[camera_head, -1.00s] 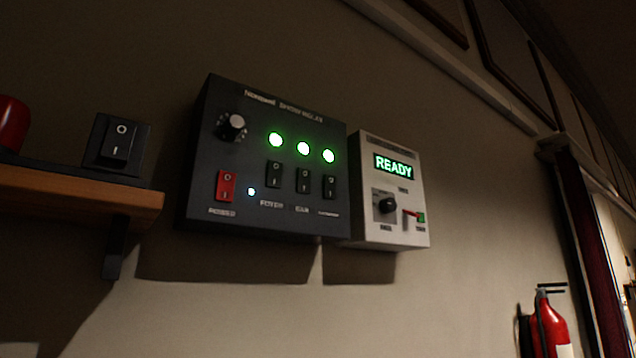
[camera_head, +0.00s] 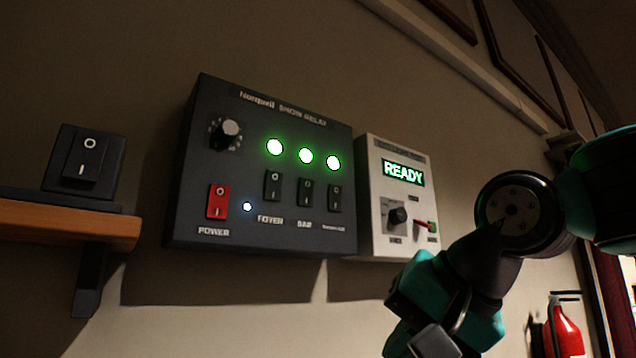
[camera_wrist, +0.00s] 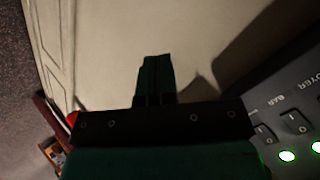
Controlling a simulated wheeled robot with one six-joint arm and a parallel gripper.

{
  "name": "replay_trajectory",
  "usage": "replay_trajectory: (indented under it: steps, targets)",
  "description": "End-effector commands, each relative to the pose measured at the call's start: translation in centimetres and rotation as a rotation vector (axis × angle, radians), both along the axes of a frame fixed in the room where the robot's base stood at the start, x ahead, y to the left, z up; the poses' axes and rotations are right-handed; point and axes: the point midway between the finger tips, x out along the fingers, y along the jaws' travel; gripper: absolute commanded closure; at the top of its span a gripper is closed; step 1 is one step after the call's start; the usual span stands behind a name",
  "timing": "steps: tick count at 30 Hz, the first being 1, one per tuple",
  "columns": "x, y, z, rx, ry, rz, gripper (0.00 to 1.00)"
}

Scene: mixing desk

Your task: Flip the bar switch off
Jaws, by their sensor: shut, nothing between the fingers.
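The bar switch (camera_head: 305,192) is the middle of three black rockers on the dark show relay panel (camera_head: 235,235), labelled BAR beneath. It also shows at the right edge of the wrist view (camera_wrist: 297,122), with the BAR label beside it. The green light (camera_head: 306,156) above it is lit. My gripper shows in the wrist view (camera_wrist: 155,62) with its fingers together and nothing between them, in front of bare wall and apart from the panel. In the head view my arm comes in from the right, below and right of the panel; the fingertips are not seen there.
The foyer switch (camera_head: 272,186) and another black rocker (camera_head: 335,198) flank the bar switch closely. A red power switch (camera_head: 218,202) is at lower left. A white READY box (camera_head: 377,245) adjoins the panel on the right. A wooden shelf (camera_head: 60,222) stands left. Wall below is clear.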

Motion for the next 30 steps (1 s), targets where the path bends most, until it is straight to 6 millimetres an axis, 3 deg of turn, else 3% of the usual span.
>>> replay_trajectory:
  steps: [1,3,6,9,13,23,30]
  targets:
    - [0.8,0.8,5.7,0.122,-0.035,-0.077,1.0]
    - [1.3,1.3,11.8,0.303,-0.056,-0.178,1.0]
    - [1.2,1.5,18.5,0.522,-0.067,-0.27,1.0]
    - [0.8,1.3,22.4,0.665,-0.063,-0.316,1.0]
    - [0.5,1.2,24.2,0.74,-0.056,-0.337,1.0]
    - [0.6,1.2,24.2,0.741,-0.055,-0.338,1.0]
    - [3.0,2.8,23.8,0.737,-0.052,-0.34,1.0]
